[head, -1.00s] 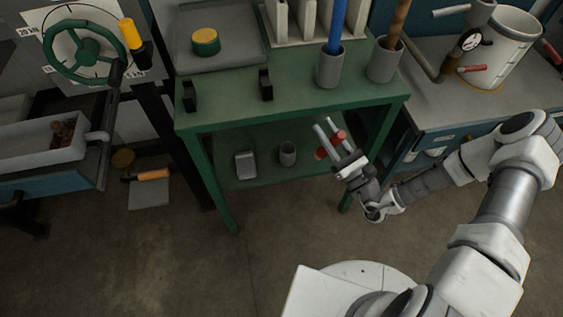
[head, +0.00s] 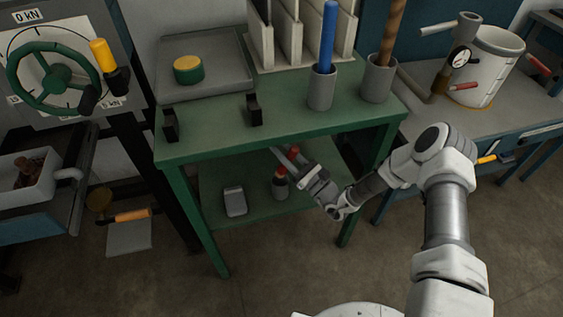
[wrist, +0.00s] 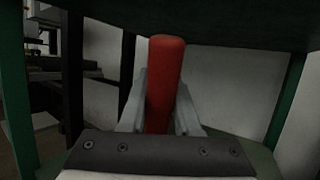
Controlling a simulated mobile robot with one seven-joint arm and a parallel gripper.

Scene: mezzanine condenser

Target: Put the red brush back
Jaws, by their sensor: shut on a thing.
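The red brush shows as a thick red upright handle (wrist: 165,85) between my fingers in the wrist view. In the head view, a red part of it (head: 281,171) shows below my fingers. My gripper (head: 290,160) is shut on the brush under the green bench's top, above the lower shelf (head: 253,208).
The green bench top (head: 215,130) is close above my gripper, and green legs (head: 203,225) flank the shelf. The bench top carries grey cups, one with a blue rod (head: 329,40).

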